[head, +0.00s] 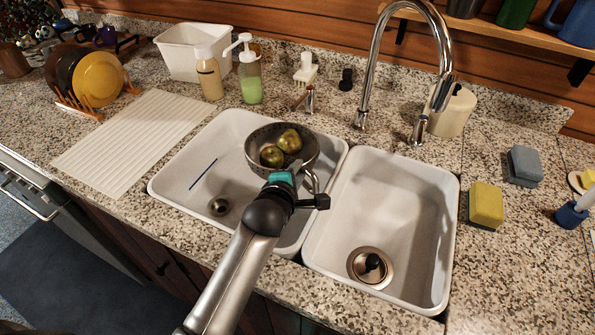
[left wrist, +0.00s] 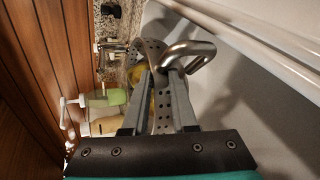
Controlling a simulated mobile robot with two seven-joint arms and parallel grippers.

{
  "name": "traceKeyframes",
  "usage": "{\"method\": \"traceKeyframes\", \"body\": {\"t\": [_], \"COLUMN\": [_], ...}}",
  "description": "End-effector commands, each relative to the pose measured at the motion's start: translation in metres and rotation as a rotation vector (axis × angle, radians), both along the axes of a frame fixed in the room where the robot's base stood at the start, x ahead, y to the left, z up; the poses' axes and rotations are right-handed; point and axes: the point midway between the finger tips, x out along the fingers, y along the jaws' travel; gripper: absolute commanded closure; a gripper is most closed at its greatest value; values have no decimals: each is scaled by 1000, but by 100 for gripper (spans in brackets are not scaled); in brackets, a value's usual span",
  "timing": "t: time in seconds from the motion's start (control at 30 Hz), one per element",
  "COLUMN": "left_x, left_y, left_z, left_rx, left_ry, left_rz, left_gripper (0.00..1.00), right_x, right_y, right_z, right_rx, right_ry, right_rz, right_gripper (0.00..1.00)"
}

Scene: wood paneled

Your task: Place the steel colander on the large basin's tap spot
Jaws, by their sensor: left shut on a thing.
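The steel colander (head: 307,153) is a round perforated metal bowl with two greenish-brown round fruits (head: 281,147) in it. It is over the back right part of the large left basin (head: 225,137); I cannot tell whether it touches the basin. My left gripper (head: 297,172) is shut on the colander's near right side, by its looped handle. In the left wrist view the colander's perforated wall (left wrist: 164,115) is between the two fingers. The chrome tap (head: 372,68) stands behind the sinks, right of the colander. My right gripper is not in view.
The small right basin (head: 390,200) holds only a dark drain plug (head: 371,263). A blue stick (head: 203,174) lies in the large basin. A yellow sponge (head: 486,205) lies on the right.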

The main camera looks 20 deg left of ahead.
Motion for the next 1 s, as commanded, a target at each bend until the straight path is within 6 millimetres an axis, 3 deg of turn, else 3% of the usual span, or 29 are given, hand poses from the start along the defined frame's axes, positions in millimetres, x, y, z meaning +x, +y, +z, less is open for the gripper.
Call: {"method": "traceKeyframes", "body": {"t": [0.43,0.7,1.0], "left_x": [1,2,2], "left_y": [0,1,0], "left_z": [-39,-60,-64], "left_rx": [4,2,3], "left_ry": [-9,-8,-10], "left_rz": [-2,0,-1], "left_gripper": [100,100,100], "right_x": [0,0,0], "right_y": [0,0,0], "right_z": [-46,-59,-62], "right_rx": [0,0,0], "right_ry": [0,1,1], "right_rz": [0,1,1], "right_gripper": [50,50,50]}}
